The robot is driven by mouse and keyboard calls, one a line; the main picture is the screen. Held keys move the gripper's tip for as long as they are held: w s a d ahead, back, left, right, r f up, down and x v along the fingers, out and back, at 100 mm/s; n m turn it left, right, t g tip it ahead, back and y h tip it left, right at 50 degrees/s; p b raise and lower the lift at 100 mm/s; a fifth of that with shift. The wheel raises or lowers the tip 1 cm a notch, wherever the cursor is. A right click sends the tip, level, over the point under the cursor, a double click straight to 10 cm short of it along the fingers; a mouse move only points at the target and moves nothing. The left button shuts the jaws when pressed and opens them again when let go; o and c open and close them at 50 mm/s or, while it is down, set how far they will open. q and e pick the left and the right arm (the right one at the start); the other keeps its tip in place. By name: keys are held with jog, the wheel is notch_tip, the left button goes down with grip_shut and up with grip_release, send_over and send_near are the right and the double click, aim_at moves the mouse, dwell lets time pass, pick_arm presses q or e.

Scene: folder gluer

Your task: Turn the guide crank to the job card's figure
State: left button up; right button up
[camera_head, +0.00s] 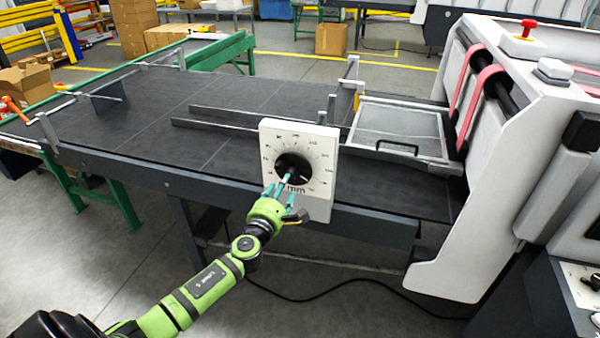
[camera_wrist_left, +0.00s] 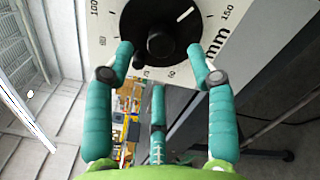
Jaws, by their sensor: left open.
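The guide crank (camera_head: 291,163) is a black round disc on a white dial plate (camera_head: 325,146) with printed figures and "mm", at the front edge of the dark table. In the left wrist view the crank (camera_wrist_left: 160,18) shows a raised centre hub and a small black knob (camera_wrist_left: 138,61) low on its left. My left gripper (camera_head: 283,187) is green with teal fingers and reaches up to the dial from the front. In the wrist view its fingertips (camera_wrist_left: 160,50) stand apart on either side of the hub; I cannot tell whether they touch the crank. My right gripper is out of view. No job card can be made out.
The dark feed table (camera_head: 150,130) carries metal guide rails (camera_head: 215,125) and a clear-topped frame (camera_head: 400,125). A white machine with red belts (camera_head: 490,85) stands at the right. A cable lies on the grey floor (camera_head: 330,310). Cardboard boxes (camera_head: 135,25) stand at the back.

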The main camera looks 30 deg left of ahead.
aim_at(292, 171)
pick_arm(q)
jog(key=x, duration=0.5)
jog(key=shift+w+a+f+b, duration=0.1)
jog(key=shift+w+a+b, duration=0.05)
jog(key=shift+w+b, duration=0.2)
grip_shut()
